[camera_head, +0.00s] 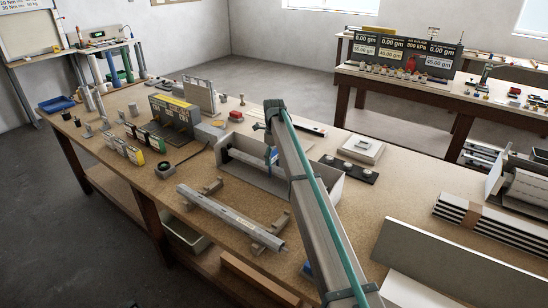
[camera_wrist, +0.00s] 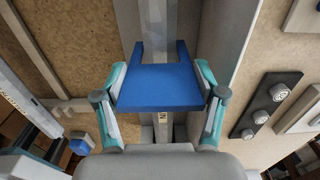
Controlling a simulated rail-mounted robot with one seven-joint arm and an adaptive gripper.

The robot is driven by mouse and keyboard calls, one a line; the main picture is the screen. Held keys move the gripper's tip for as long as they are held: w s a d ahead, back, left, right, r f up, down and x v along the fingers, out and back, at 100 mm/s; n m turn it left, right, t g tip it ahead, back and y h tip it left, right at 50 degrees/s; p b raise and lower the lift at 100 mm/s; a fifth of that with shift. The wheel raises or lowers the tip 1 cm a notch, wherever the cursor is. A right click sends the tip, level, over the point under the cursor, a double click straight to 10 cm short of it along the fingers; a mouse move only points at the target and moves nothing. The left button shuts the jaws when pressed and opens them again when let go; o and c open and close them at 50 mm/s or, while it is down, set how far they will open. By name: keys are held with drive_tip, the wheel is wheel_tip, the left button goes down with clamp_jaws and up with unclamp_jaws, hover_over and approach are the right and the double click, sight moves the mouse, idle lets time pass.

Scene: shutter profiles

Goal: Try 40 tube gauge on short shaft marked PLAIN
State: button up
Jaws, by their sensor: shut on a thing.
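A blue forked gauge (camera_wrist: 160,88) is held between the two fingers of my gripper (camera_wrist: 161,82), with its two prongs pointing up the picture. In the head view the blue gauge (camera_head: 271,156) shows small beside my arm, over the pale open box (camera_head: 282,184). A grey shaft (camera_wrist: 163,20) lies in the box and passes behind the gauge in the wrist view, in line with the gap between the prongs. A letter, perhaps N, shows on it below the gauge. I cannot tell whether gauge and shaft touch. My arm hides part of the box in the head view.
A long grey profile (camera_head: 225,213) rests on wooden supports left of the box. Black strips with round knobs (camera_head: 350,169) and a pale plate (camera_head: 361,148) lie right of the box. Coloured gauges (camera_head: 137,144) stand farther back. The box walls rise close beside the gripper.

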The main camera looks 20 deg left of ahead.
drive_tip(key=shift+f+b, duration=0.3)
drive_tip(key=shift+f, duration=0.75)
drive_tip(key=shift+r, duration=0.15)
idle(1.1)
drive_tip(key=shift+r+p, duration=2.05)
drive_tip(key=shift+r, duration=3.35)
